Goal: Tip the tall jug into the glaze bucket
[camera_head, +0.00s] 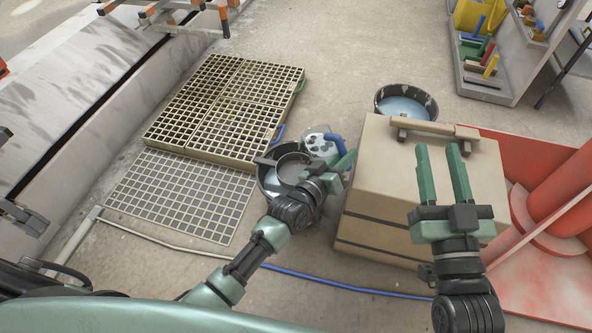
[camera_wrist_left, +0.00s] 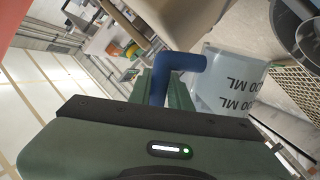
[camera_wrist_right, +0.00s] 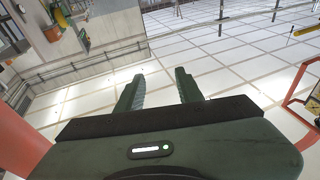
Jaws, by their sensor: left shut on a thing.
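The jug (camera_head: 318,143) is pale and see-through with dark markings and a blue handle. In the left wrist view the jug (camera_wrist_left: 228,82) shows "00 ML" print and its blue handle (camera_wrist_left: 182,63) between my fingers. My left gripper (camera_head: 342,160) is shut on that handle. A dark bucket (camera_head: 265,182) stands by the jug, partly hidden by my left wrist. Another dark bucket (camera_head: 405,103), holding pale blue liquid, stands behind the box. I cannot tell which is the glaze bucket, nor the jug's exact tilt. My right gripper (camera_head: 442,172) is open and empty above the box.
A large tan box (camera_head: 375,205) with a wooden handle bar on top stands right of the jug. Raised grating (camera_head: 225,105) lies to the left. A red structure (camera_head: 540,240) is at the right. A blue hose (camera_head: 330,284) crosses the floor.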

